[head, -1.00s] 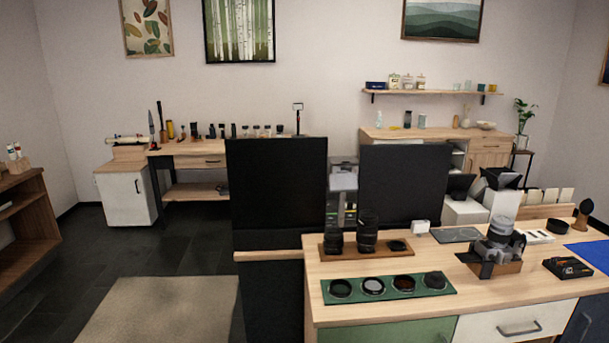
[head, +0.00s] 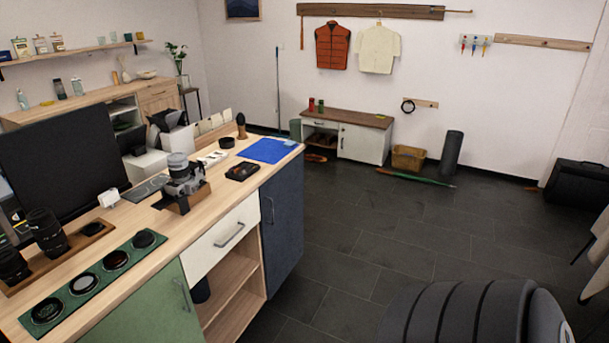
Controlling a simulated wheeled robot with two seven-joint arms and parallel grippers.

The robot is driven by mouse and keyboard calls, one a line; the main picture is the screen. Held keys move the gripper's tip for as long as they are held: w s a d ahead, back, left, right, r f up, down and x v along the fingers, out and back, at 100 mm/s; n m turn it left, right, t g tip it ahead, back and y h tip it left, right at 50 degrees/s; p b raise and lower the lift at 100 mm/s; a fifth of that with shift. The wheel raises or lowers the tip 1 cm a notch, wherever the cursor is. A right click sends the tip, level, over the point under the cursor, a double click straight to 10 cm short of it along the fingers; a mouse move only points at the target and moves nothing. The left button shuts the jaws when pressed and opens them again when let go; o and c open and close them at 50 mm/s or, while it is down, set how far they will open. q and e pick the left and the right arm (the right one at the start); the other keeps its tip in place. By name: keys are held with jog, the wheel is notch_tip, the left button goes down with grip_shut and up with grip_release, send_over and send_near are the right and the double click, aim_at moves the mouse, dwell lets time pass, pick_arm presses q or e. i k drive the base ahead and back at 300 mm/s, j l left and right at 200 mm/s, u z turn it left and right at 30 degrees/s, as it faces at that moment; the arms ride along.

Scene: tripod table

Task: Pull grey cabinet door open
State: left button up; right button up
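A dark blue-grey cabinet door (head: 284,222) is on the front of the wooden counter, at its far end. It looks shut. Its upright bar handle (head: 270,209) is near the door's left edge. No other door on this counter looks grey: a green door (head: 150,308) with a handle is nearer, at the bottom. Neither of my grippers shows in the head view.
A white drawer (head: 222,240) with an open shelf below lies left of the blue-grey door. Dark tiled floor (head: 345,240) is free to the right. A large dark ribbed rounded object (head: 470,312), not clearly identifiable, fills the bottom right.

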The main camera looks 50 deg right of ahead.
aim_at(280, 197)
jog(key=z, duration=1.5)
